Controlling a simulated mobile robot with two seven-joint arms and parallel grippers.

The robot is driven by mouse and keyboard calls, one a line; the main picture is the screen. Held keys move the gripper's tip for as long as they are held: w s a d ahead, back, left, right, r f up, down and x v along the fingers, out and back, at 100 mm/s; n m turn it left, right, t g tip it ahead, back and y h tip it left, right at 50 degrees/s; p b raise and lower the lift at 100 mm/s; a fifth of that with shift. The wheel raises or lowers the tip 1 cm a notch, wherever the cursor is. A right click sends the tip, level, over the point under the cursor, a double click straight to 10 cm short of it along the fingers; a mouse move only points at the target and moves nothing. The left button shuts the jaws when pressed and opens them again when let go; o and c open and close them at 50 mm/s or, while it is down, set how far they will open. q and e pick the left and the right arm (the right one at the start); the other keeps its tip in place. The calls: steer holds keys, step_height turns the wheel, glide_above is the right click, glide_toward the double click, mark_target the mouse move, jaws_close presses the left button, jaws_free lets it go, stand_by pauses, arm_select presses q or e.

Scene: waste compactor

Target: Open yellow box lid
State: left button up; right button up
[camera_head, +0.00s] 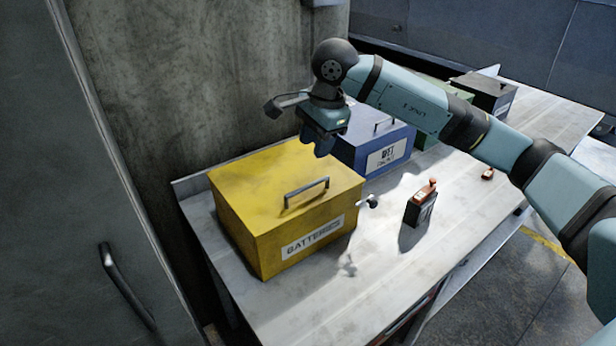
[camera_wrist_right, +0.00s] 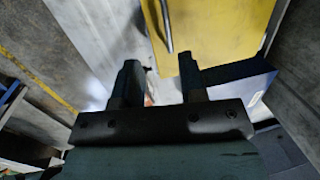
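The yellow box (camera_head: 240,205) stands on the metal table with its lid down. A grey bar handle (camera_head: 306,192) is on the lid, and a label reading "BATTERIES" is on the front. My right gripper (camera_head: 318,150) hangs above the box's back right corner, near the blue box, and does not touch the handle. In the right wrist view the two fingers (camera_wrist_right: 158,75) are apart with nothing between them. The yellow lid (camera_wrist_right: 210,35) and part of its handle (camera_wrist_right: 166,25) show beyond the fingers. My left gripper is not in view.
A blue box (camera_head: 375,145) stands right behind the yellow one, with green and black boxes (camera_head: 485,93) farther back. A small dark battery with an orange top (camera_head: 420,205) stands on the table (camera_head: 330,305). A concrete wall (camera_head: 200,80) rises behind. The table front is mostly clear.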

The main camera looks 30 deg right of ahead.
mark_target(313, 184)
steer(key=shift+h, duration=0.4)
steer(key=w+f, duration=0.1)
steer(key=f, duration=0.3)
steer(key=w+d+f+p, duration=0.1)
steer(key=f, duration=0.3)
steer(key=w+f, duration=0.1)
steer(key=f, duration=0.3)
steer(key=shift+w+d+f+p, duration=0.1)
steer(key=shift+d+p, duration=0.05)
steer(key=shift+p, duration=0.25)
jaws_close()
